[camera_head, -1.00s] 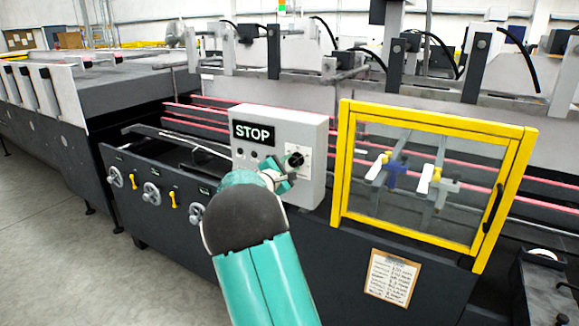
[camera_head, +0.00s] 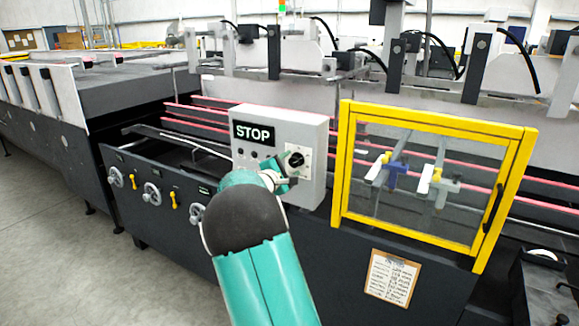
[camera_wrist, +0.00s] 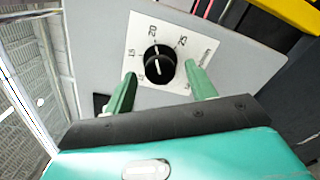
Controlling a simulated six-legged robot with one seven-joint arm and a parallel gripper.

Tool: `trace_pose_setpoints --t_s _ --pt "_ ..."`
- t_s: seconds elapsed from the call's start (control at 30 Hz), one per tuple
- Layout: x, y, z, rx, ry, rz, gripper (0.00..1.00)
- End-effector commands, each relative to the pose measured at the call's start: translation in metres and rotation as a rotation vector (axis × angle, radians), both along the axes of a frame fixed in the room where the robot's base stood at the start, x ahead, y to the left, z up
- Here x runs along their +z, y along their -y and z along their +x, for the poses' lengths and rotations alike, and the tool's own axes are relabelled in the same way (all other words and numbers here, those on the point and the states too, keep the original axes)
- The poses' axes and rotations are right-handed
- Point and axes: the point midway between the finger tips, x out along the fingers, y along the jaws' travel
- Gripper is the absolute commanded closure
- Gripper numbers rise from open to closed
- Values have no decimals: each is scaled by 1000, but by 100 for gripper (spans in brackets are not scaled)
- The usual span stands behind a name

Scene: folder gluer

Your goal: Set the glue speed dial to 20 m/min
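The glue speed dial (camera_wrist: 158,63) is a black round knob on a white scale plate (camera_wrist: 190,41) in the wrist view. The plate shows marks including 15, 20 and 25. The white line on the knob points up, close to the 20 mark; the exact setting is hard to tell. In the head view the dial (camera_head: 297,160) sits on the grey control box (camera_head: 315,140). My gripper (camera_wrist: 160,88) is open. Its two green fingers stand to the lower left and lower right of the knob, with visible gaps to it.
A STOP sign (camera_head: 254,134) and small buttons are left of the dial on the same box. A yellow-framed clear guard (camera_head: 437,123) stands close to the right. Handwheels (camera_head: 152,193) line the dark panel at lower left.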

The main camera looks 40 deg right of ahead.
Motion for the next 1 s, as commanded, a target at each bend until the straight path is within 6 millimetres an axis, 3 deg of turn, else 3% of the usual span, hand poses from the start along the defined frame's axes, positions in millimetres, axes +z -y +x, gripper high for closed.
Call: trace_pose_setpoints --t_s 0.37,0.8,1.0 --pt "1 -8 -3 0 0 0 44" --pt "0 -93 -32 4 1 1 44" --pt "0 -121 -43 2 0 1 44"
